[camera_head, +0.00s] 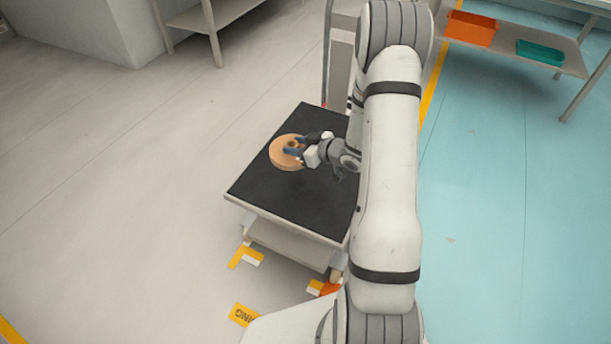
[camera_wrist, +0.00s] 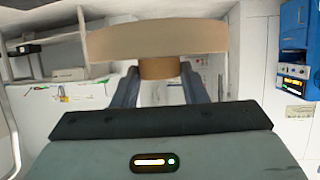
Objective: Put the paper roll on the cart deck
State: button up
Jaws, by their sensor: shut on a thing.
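The paper roll (camera_head: 284,157) is a flat tan disc with a core at its middle. In the head view it shows over the black cart deck (camera_head: 270,193); I cannot tell whether it touches the deck. My gripper (camera_head: 294,151) reaches in from the right, its fingers at the roll's core. In the wrist view the roll (camera_wrist: 158,40) is seen edge-on, with its core (camera_wrist: 160,68) between the two fingers of my gripper (camera_wrist: 160,80). The gripper is shut on the roll's core. My arm hides the deck's right side.
The cart has a lower shelf (camera_head: 290,244) and a handle at the back. Yellow floor markings (camera_head: 245,256) lie by its front. A shelf at the upper right holds an orange bin (camera_head: 471,29) and a green bin (camera_head: 540,52). The floor left of the cart is clear.

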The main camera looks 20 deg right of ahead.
jog(key=shift+n+g+y, duration=0.6)
jog(key=shift+n+y, duration=0.3)
jog(key=f+b, duration=0.1)
jog(key=s+d+f+b, duration=0.1)
jog(key=f, duration=0.1)
jog(key=f+b, duration=0.1)
jog(key=shift+s+d+f, duration=0.15)
jog(key=shift+s+f, duration=0.15)
jog(key=shift+s, duration=0.05)
notch_tip(320, 180, down, 10)
jog(key=b, duration=0.4)
jog(key=shift+r, duration=0.15)
jog(key=o, duration=1.1)
jog(key=shift+s, duration=0.1)
